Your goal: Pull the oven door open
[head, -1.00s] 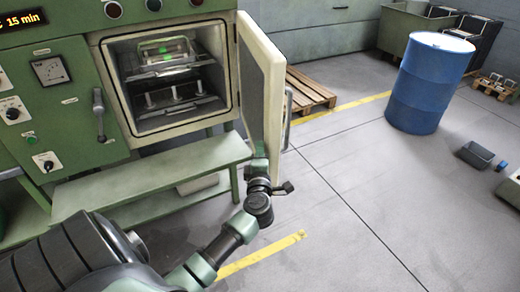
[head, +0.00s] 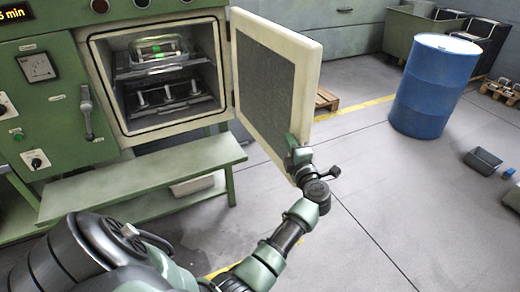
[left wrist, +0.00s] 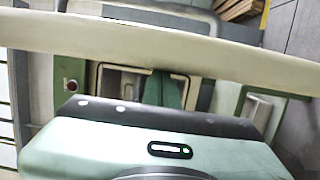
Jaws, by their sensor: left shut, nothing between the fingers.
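The oven door (head: 270,85) is swung open on its hinge at the right side of the oven opening (head: 165,85). Its grey inner panel and cream rim face me. My left gripper (head: 294,148) is shut with nothing in it, at the inner side of the door near its lower free corner. It appears to press against the door, though exact contact is hard to tell. In the left wrist view the door's cream edge (left wrist: 150,42) runs across, just beyond the shut fingers (left wrist: 167,92). My right gripper is not in view.
Racks with metal parts (head: 155,50) sit inside the oven. A green bench shelf (head: 150,185) juts out below it. A pallet (head: 326,98) lies behind the door.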

